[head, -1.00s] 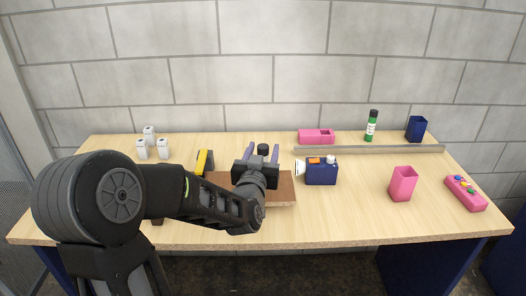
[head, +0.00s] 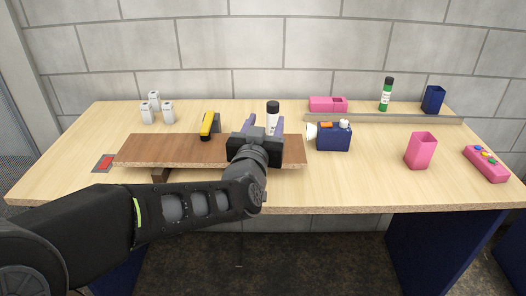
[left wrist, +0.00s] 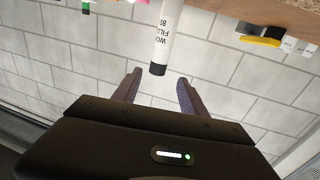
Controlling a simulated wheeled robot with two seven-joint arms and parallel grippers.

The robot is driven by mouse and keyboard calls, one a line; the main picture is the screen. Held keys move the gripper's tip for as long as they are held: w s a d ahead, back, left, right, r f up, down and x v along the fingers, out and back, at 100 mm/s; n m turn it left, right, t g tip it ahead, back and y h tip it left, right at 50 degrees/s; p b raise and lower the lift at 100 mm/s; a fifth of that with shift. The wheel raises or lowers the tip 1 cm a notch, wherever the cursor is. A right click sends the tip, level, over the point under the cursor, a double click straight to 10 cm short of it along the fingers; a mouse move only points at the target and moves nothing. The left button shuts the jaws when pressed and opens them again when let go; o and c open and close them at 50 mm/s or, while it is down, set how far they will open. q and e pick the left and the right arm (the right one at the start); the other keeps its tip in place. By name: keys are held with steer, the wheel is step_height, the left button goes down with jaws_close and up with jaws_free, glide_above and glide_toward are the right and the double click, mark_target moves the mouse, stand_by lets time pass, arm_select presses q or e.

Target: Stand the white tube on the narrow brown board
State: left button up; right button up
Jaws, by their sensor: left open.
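The white tube (head: 273,121) stands upright with its black cap up, behind my left gripper (head: 265,126) in the head view. The gripper hides its foot, so I cannot tell what it stands on. In the left wrist view the tube (left wrist: 168,35) shows upside down, its cap near the gap between the spread, empty fingers (left wrist: 158,78). My left gripper is open and not closed on it. The narrow brown board (head: 185,149) lies across the table's front, raised on a dark block (head: 160,174). My right gripper is not in view.
A blue camera-like box (head: 334,138) stands right of the board. A yellow-and-black tool (head: 208,125) is behind it, and a red-and-grey piece (head: 104,163) lies left. A grey rail (head: 385,119) and a pink cup (head: 420,151) are at the right. Several white bottles (head: 154,102) stand back left.

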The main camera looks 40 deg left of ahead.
arm_select(q)
steer(key=shift+b+v, duration=0.95)
steer(key=shift+v, duration=1)
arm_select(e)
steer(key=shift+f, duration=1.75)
